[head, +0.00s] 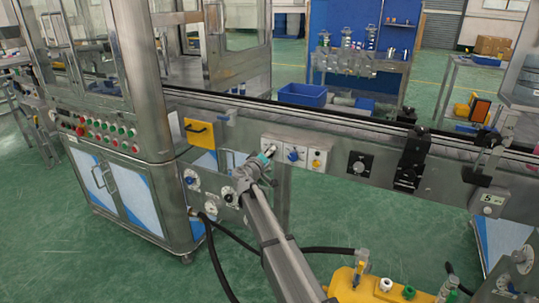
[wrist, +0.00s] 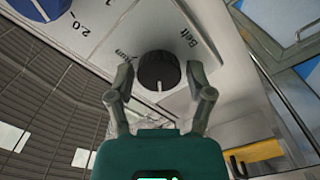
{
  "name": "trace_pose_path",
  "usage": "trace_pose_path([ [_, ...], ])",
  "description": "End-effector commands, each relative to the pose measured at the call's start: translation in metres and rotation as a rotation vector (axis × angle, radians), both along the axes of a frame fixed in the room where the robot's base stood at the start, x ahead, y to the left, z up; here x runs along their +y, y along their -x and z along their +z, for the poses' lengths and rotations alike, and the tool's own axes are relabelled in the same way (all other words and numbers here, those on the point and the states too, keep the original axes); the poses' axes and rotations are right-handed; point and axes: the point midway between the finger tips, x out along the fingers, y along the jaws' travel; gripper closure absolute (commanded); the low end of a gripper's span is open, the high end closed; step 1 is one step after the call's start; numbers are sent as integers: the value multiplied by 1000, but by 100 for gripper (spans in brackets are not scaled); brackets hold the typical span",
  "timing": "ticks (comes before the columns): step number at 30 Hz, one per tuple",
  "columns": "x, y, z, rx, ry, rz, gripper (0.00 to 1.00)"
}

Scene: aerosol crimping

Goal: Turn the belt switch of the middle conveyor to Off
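The belt switch (wrist: 158,70) is a round black knob with a white pointer line, on a light grey panel. The word "Belt" is printed beside it in the wrist view. The pointer line faces down in that picture, toward my palm. A second printed word near my left finger is partly hidden. My gripper (wrist: 161,76) is open, one finger on each side of the knob; contact cannot be told. In the head view my gripper (head: 264,160) is at the left end of a grey control box (head: 303,144) on the conveyor side and hides the switch.
A blue dial (wrist: 38,8) marked 2.0 is beside the switch; it also shows in the head view (head: 294,155). A yellow panel (head: 200,133) is to the left. A black knob box (head: 360,163) is to the right. A black hose (head: 218,262) and yellow unit (head: 375,291) stand lower.

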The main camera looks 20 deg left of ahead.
Motion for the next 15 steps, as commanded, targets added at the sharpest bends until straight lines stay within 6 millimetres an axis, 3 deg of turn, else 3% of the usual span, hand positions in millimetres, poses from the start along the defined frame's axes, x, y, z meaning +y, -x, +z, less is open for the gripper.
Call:
trace_pose_path([
  [15,0,2,0,0,-2,-1,15],
])
